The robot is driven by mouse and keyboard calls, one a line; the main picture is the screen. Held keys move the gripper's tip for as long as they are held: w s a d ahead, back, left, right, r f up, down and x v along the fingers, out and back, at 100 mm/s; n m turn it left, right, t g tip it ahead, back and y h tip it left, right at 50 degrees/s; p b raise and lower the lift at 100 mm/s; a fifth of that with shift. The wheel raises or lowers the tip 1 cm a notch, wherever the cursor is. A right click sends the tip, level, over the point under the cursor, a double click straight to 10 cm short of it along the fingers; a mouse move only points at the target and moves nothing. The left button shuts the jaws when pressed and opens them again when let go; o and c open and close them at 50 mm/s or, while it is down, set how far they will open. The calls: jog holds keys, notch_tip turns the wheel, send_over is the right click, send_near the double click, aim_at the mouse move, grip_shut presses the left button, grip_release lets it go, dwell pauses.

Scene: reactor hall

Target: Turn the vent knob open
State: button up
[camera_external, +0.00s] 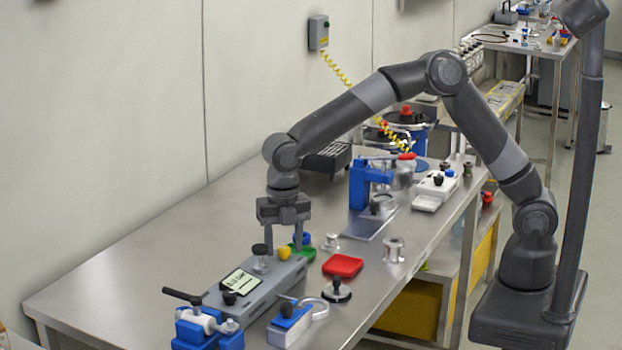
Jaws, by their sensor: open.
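A long grey unit (258,292) with a display panel (240,283) lies on the steel bench. It carries a black knob on a metal stem (261,250), a yellow knob (284,253) at its far end and another black knob (229,297) at its near end. No label shows which of these is the vent knob. My gripper (284,244) points down over the far end of the unit. Its two fingers are apart, just above or around the yellow knob; I cannot tell if they touch it. Nothing is held between them.
Green and blue parts (304,243) sit just behind the fingers. A red tray (342,265), a black-knobbed disc (336,290) and metal fittings (394,249) lie to the right. A blue clamp (208,328) stands in front. The bench's left part is clear (150,255).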

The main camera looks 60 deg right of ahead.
jog(key=c, duration=1)
